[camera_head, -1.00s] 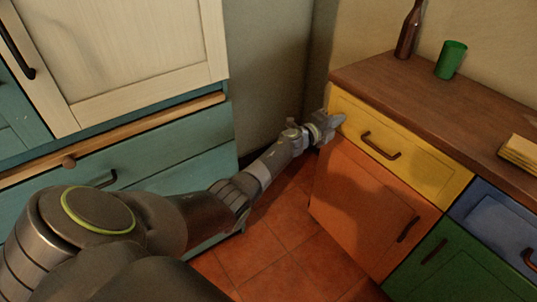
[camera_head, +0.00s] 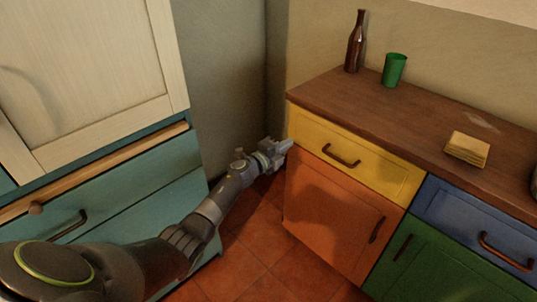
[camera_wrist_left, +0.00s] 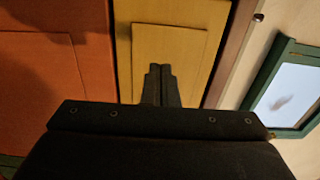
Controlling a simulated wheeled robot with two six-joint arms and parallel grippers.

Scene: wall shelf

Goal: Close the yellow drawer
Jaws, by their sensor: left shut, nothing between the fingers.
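The yellow drawer (camera_head: 392,177) sits under the brown countertop, above an orange door. Its front looks about level with the orange door, though I cannot tell whether a small gap is left. Its dark handle (camera_head: 341,156) is free. My left gripper (camera_head: 284,147) is shut and empty at the left end of the yellow front. In the left wrist view the shut fingers (camera_wrist_left: 159,72) point at the yellow drawer front (camera_wrist_left: 168,40) and overlap it. I cannot tell whether they touch it. My right gripper is not in view.
The countertop (camera_head: 420,120) carries a brown bottle (camera_head: 355,42), a green cup (camera_head: 394,70) and a yellow stack (camera_head: 467,149). The orange door (camera_head: 325,215), blue drawer (camera_head: 470,220) and green door (camera_head: 425,265) are nearby. Teal drawers (camera_head: 150,205) stand left. Tiled floor (camera_head: 265,245) lies between.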

